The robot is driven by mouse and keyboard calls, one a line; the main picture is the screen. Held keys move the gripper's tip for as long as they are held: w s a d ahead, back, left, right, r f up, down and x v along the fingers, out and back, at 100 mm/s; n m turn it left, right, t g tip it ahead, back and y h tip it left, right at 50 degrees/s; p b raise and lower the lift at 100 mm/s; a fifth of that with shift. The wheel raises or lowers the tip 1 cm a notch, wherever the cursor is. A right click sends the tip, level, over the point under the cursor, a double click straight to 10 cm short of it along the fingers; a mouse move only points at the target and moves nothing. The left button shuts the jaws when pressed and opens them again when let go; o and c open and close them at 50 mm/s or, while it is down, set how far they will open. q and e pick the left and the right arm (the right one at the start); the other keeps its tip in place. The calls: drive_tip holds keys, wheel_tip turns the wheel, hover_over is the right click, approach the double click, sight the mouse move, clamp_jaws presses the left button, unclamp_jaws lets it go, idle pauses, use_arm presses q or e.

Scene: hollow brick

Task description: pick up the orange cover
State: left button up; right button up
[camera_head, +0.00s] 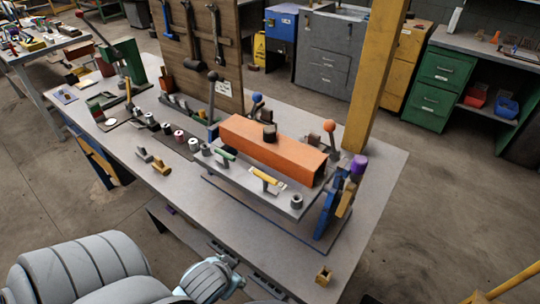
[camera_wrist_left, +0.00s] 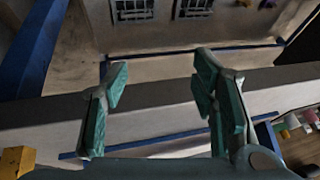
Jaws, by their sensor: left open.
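The orange cover (camera_head: 262,142) is a long orange box-shaped piece. My left arm comes in at the lower left of the head view, in front of the bench and well apart from the cover. My left gripper (camera_wrist_left: 160,78) shows in the left wrist view with its two teal fingers apart and nothing between them. The cover is not visible in that view. My right gripper is not in view.
An orange ball-topped lever (camera_head: 329,126) and a purple cylinder (camera_head: 358,164) stand by the cover's right end. A yellow post (camera_head: 376,75) rises behind. A wooden tool board (camera_head: 200,50) stands at the back. Small parts line the bench left of the cover.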

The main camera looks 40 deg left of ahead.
sight(267, 135)
use_arm(q)
drive_tip(key=w+a+r+n+t+y, duration=0.15)
drive_tip(key=w+r+t, duration=0.25)
drive_tip(key=r, duration=0.4)
drive_tip(key=w+a+r+t, duration=0.2)
drive_tip(key=w+r+t, duration=0.15)
drive_tip(key=r, duration=0.45)
drive_tip(key=w+a+r+n+t, duration=0.1)
drive_tip(key=w+a+r+t, duration=0.15)
drive_tip(key=r+t, duration=0.4)
drive_tip(key=shift+m+g, duration=0.25)
drive_tip(key=shift+g, duration=0.25)
drive_tip(key=p+x, duration=0.1)
drive_tip(key=x, duration=0.4)
drive_tip(key=d+r+p+x, duration=0.1)
drive_tip(key=x, duration=0.4)
drive_tip(key=r+p+x, duration=0.1)
drive_tip(key=x, duration=0.3)
drive_tip(key=shift+w+d+r, duration=0.15)
drive_tip(key=shift+w+d, duration=0.15)
drive_tip(key=shift+w, duration=0.45)
clamp_jaws()
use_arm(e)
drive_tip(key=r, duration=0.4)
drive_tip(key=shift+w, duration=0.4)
